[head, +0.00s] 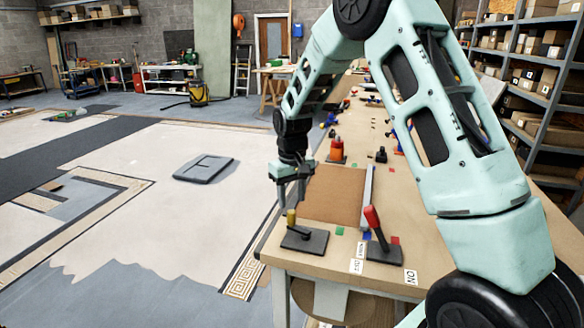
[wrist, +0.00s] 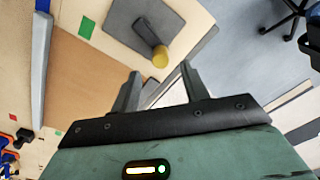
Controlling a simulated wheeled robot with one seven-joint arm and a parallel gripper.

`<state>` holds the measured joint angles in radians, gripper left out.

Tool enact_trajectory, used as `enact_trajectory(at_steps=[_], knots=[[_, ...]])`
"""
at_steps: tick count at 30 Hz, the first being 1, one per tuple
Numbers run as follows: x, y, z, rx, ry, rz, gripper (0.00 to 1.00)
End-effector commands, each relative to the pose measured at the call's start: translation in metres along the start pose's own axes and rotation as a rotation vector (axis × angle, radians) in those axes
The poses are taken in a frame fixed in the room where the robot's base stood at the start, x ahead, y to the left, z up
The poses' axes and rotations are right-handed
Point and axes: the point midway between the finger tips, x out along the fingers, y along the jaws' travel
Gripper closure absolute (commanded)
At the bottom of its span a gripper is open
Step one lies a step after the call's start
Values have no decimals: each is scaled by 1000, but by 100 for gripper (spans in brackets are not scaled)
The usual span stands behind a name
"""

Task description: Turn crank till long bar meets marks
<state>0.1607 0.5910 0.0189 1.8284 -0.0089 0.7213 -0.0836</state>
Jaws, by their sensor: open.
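The crank (head: 303,237) is a dark arm with a yellow upright knob on a dark square plate at the near left table corner. It also shows in the wrist view, with its yellow knob (wrist: 160,57) beyond my fingertips. My gripper (head: 291,199) points down above the knob, open and empty; both fingers show in the wrist view (wrist: 161,80). The long grey bar (head: 367,195) lies along the right edge of a brown panel. A green mark (head: 339,231) lies left of its near end, apart from it. Another green mark (wrist: 57,133) shows in the wrist view.
A red-handled lever (head: 374,224) on a dark plate stands right of the crank, near the bar's near end. White labels (head: 357,266) lie at the table's front. Orange and black items (head: 336,150) stand farther back.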

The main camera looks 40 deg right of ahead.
Motion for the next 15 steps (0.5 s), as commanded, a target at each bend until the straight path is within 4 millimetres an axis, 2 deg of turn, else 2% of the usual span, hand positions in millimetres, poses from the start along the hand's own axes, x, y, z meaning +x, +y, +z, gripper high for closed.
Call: enact_trajectory(at_steps=[9,15], knots=[[-73,0,-1,0,5,1,55],[-102,0,-1,0,2,0,55]])
